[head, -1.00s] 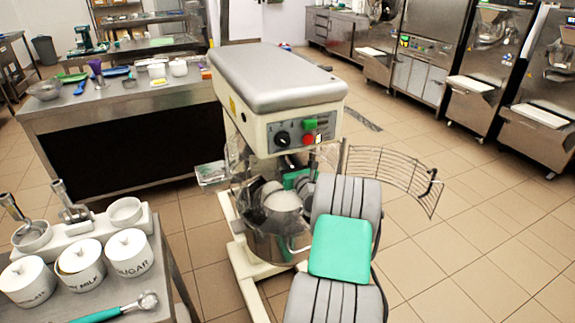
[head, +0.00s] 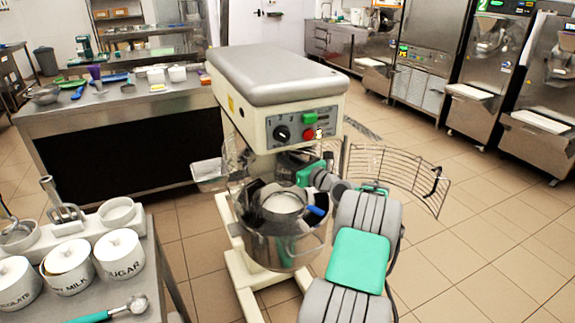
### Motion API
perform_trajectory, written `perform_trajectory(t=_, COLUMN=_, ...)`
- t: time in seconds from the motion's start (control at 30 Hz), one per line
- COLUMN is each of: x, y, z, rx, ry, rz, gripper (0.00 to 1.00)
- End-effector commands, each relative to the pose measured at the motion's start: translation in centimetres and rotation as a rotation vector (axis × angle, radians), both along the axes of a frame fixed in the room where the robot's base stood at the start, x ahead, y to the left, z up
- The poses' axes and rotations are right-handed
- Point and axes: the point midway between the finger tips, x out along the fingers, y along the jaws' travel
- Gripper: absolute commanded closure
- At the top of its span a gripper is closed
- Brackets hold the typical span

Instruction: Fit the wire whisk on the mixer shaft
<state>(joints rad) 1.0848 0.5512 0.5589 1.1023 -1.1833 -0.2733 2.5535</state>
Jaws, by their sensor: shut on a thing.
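The mixer (head: 275,100) is cream-coloured with a grey top and stands in the middle of the view. Its steel bowl (head: 284,248) is below the head, with something white (head: 283,204) inside. My arm reaches in from the lower right, and my gripper (head: 300,172) is under the mixer head, above the right side of the bowl. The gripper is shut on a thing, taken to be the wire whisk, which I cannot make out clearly. The fingertips and the mixer shaft are mostly hidden by the head and my own wrist. A small blue part (head: 316,211) shows at the bowl's right side.
The wire bowl guard (head: 400,175) is swung out to the right, close to my arm. A side table (head: 150,260) with labelled jars (head: 118,254) and a scoop (head: 115,309) stands front left. A long counter (head: 60,120) is behind left. The floor at right is clear.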

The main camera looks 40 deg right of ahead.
Motion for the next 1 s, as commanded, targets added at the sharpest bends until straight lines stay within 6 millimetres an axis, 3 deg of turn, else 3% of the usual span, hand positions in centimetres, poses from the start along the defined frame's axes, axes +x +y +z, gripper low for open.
perform_trajectory(t=0.1, x=0.0, y=-0.3, z=-0.4, rx=-0.002, ry=-0.002, rz=0.094, gripper=1.00)
perform_trajectory(t=0.13, x=0.1, y=-0.1, z=0.0, rx=0.000, ry=-0.002, rz=0.089, gripper=0.77)
perform_trajectory(t=0.4, x=0.1, y=-0.1, z=0.1, rx=0.002, ry=-0.001, rz=0.086, gripper=0.55)
perform_trajectory(t=0.73, x=-0.5, y=-0.2, z=0.0, rx=0.003, ry=0.000, rz=0.083, gripper=0.54)
perform_trajectory(t=1.0, x=-5.8, y=-0.8, z=0.1, rx=0.003, ry=-0.001, rz=0.082, gripper=0.54)
